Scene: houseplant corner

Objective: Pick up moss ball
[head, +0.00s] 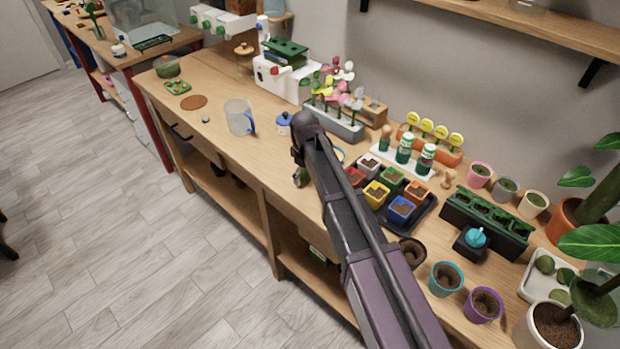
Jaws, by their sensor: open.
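Round dark green balls that look like moss balls (545,264) sit in a white tray (527,283) at the right end of the bench, partly behind leaves. My gripper (299,179) is at the far end of my arm, near the bench's front edge, left of the seedling pots and well away from the white tray. It is small and mostly hidden by my wrist. It is open, and I see nothing held in it.
My arm crosses the bench, hiding part of it. A black tray (412,222) of coloured pots, a blue-handled jug (239,117), a grey flower planter (340,124) and a purple pot (483,304) stand around. Bench space left of the jug is fairly clear. A shelf (530,30) overhangs the back.

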